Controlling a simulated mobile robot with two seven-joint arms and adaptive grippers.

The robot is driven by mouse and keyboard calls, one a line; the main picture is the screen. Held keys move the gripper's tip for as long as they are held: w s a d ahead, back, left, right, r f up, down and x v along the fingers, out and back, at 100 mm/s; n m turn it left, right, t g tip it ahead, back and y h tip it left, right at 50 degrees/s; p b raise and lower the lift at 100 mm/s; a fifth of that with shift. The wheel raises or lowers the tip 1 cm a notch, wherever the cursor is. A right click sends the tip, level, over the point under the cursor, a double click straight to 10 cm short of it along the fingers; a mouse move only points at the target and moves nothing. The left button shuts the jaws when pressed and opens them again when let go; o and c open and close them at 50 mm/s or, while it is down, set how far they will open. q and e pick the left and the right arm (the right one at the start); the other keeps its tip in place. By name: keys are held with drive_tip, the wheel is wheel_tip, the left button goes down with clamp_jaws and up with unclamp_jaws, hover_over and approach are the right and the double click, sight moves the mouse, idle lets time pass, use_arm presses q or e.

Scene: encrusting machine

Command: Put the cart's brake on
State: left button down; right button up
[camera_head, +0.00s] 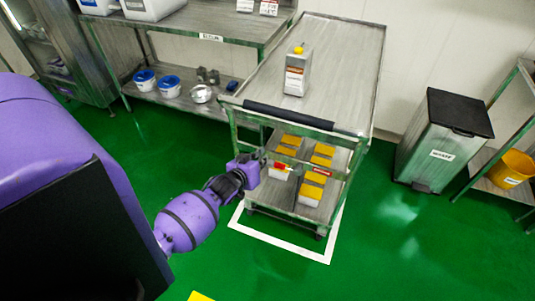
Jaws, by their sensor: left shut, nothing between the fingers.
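The metal cart (345,55) stands in the middle, with a dark push handle (302,119) along its near edge. My left gripper (262,160) is at the cart's near left side, below the handle and beside the lower shelf. It is shut with nothing held. A small red part (281,166) shows just right of the fingertips; I cannot tell if it is the brake or if the gripper touches it. The cart stands within a white floor outline (282,244). My right gripper is not in view.
A workbench (185,38) is at the back left, a waste bin (440,140) at right.

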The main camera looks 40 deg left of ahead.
use_arm(q)
drive_tip(key=v, duration=0.5)
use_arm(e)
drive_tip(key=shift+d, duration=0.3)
